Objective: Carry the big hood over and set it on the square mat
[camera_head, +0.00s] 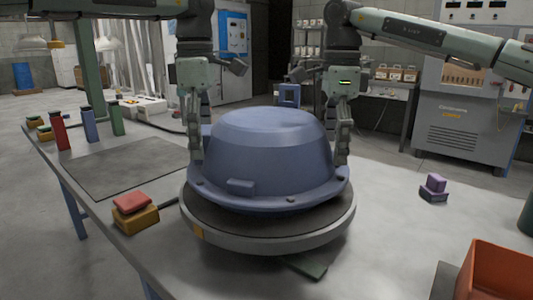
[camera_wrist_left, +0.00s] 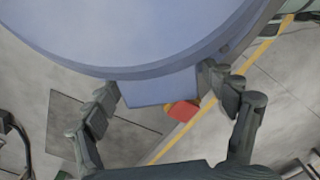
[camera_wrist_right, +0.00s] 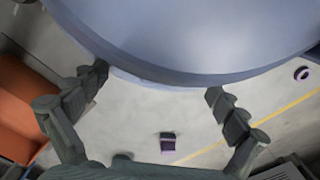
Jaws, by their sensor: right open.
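The big hood (camera_head: 268,150), a blue-grey dome with a flared rim, sits upright on a round dark stand (camera_head: 200,228) on the table. It fills the top of both wrist views. The square mat (camera_head: 110,170) lies flat and empty to the left of the stand; part of it shows in the left wrist view (camera_wrist_left: 65,125). My left gripper (camera_head: 195,150) is at the hood's left side, its fingers against both edges of a side tab (camera_wrist_left: 160,88). My right gripper (camera_head: 342,155) is at the right side, with its fingers (camera_wrist_right: 160,80) spread apart beside the rim.
Red, blue and green bottles (camera_head: 90,125) line the mat's far left side. Purple blocks (camera_head: 433,188) and an orange bin (camera_head: 495,275) are at the right. A flat dark green piece (camera_head: 305,266) lies before the stand.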

